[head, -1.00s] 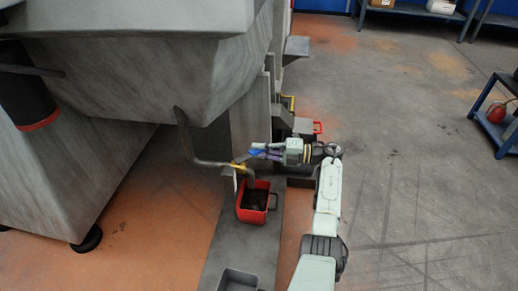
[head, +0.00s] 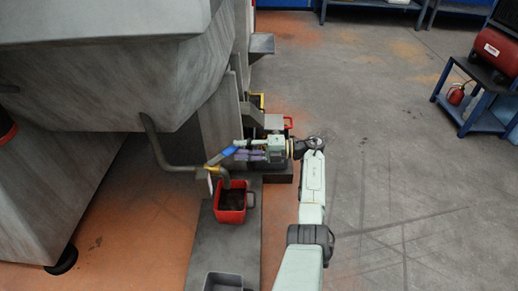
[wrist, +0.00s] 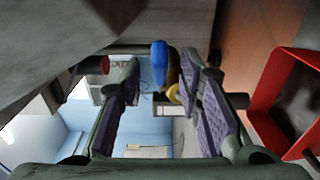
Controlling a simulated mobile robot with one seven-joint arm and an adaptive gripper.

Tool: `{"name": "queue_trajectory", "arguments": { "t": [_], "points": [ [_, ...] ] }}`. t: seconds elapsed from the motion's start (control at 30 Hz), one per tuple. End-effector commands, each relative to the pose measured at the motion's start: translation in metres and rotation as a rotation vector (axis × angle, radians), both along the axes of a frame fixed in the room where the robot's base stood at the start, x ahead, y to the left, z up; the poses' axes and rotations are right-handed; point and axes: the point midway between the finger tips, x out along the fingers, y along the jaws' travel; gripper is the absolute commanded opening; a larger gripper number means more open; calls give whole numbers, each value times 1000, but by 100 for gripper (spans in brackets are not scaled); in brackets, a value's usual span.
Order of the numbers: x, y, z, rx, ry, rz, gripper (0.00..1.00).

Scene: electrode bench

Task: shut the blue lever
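The blue lever (head: 223,155) slants up and to the right from a brass valve (head: 212,167) on the grey pipe coming out of the machine. In the wrist view the blue lever (wrist: 159,62) stands upright, seen in the gap between my fingers. The brass valve (wrist: 173,94) is just right of it there, partly hidden by the right finger. My gripper (head: 239,150) is open, to the right of the valve, with its fingertips near the lever's free end. In the wrist view my gripper (wrist: 163,80) has its purple-padded fingers spread. I cannot tell whether either finger touches the lever.
A red bin (head: 231,208) stands under the pipe outlet, with a grey bin (head: 222,281) in front of it. The large grey machine (head: 120,85) fills the left. A blue-framed cart (head: 478,110) stands at the right. The floor between is clear.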

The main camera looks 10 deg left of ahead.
Motion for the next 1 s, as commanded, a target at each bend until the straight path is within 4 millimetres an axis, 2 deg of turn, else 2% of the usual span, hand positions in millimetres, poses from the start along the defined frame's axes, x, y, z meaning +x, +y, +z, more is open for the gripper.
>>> {"name": "queue_trajectory", "arguments": {
  "t": [0.03, 0.23, 0.4, 0.6, 0.87, 1.0],
  "points": [
    [4, -14, 1, -1, 1, -5, 32],
    [12, -59, 1, -1, 2, -4, 32],
    [15, -75, 0, -1, 2, 0, 32],
    [16, -84, 0, 1, 0, -1, 32],
    [16, -85, 0, 0, 0, 0, 32],
    [21, -80, 7, 16, 12, -30, 24]
  ]
}}
